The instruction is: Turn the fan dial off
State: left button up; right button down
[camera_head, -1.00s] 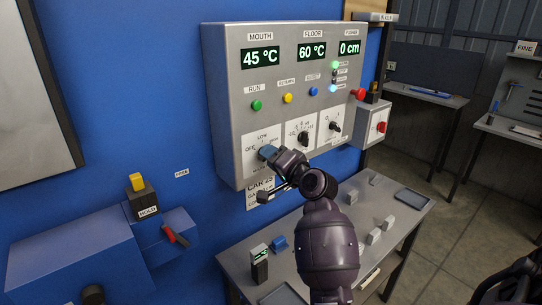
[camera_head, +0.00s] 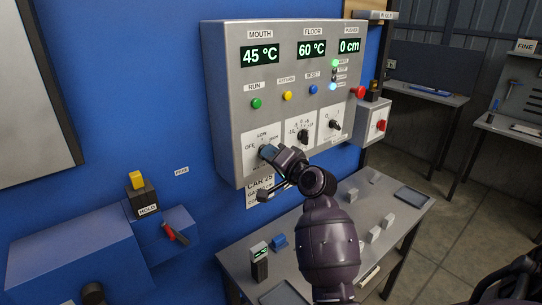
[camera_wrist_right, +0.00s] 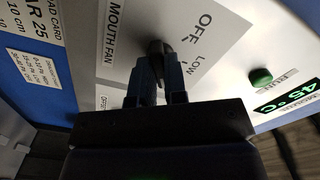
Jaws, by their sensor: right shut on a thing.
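The fan dial (camera_wrist_right: 158,49) is a dark knob on a white plate marked OFF, LOW and MOUTH FAN in the right wrist view. In the head view its plate (camera_head: 251,139) is at the lower left of the grey control box (camera_head: 229,125), and the knob is mostly hidden by my gripper. My right gripper (camera_head: 266,152) is at the dial; its two fingers close on the knob from both sides in the wrist view (camera_wrist_right: 161,76). I cannot tell exactly which mark the knob points to. My left gripper is not in view.
Two more dials (camera_head: 303,137) (camera_head: 334,124) sit to the right on the same box. Green, yellow and blue buttons and displays are above. A grey table (camera_head: 400,235) with small blocks stands below. A blue machine with a red lever (camera_head: 172,233) is at the left.

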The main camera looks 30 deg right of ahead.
jog(key=n, duration=2.3)
jog(key=shift+d+n, duration=0.1)
jog(key=shift+n, duration=0.3)
dwell(0.3)
jog(key=c, duration=1.2)
grip_release()
jog(key=shift+o, duration=0.2)
